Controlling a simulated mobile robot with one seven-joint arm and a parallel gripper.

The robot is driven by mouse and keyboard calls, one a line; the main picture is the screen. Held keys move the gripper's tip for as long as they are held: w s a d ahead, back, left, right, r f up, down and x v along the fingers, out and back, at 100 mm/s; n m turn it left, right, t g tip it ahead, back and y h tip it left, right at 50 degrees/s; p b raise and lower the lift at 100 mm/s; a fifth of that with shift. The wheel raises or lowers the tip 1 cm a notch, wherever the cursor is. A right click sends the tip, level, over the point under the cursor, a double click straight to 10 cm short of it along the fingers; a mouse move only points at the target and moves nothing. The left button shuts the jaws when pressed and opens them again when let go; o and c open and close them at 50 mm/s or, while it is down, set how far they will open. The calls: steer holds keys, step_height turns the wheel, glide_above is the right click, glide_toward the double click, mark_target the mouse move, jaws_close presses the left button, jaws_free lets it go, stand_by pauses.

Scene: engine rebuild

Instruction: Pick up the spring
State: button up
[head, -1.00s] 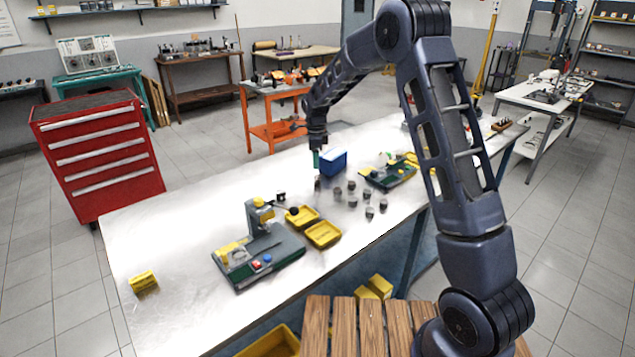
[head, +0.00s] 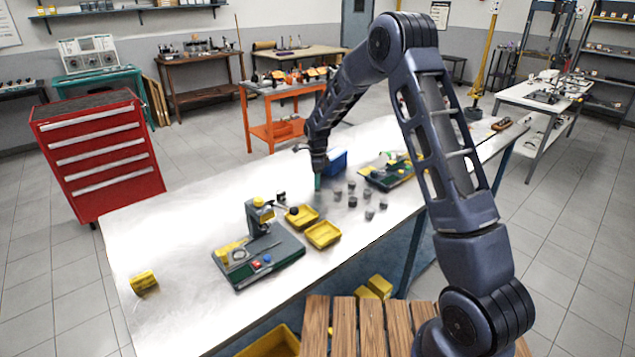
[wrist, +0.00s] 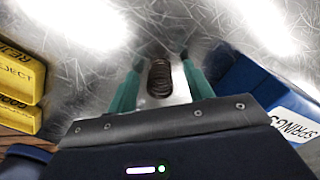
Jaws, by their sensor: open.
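A dark coil spring (wrist: 159,78) stands on the metal table between the two green fingers of my gripper (wrist: 160,62) in the wrist view. The fingers are open, one on each side of it; I cannot tell whether either touches it. In the head view my gripper (head: 318,184) points down at the tabletop, left of several small dark parts (head: 352,201) that look like springs. The spring between the fingers cannot be made out in the head view.
A blue bin (wrist: 265,88) with a springs label is close on the right in the wrist view. Yellow trays (wrist: 18,82) marked REJECT and GOOD lie to the left. A green-based test fixture (head: 262,262) stands at the front, and another green device (head: 385,175) lies to the right.

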steer(key=c, duration=1)
steer(key=shift+c, duration=0.2)
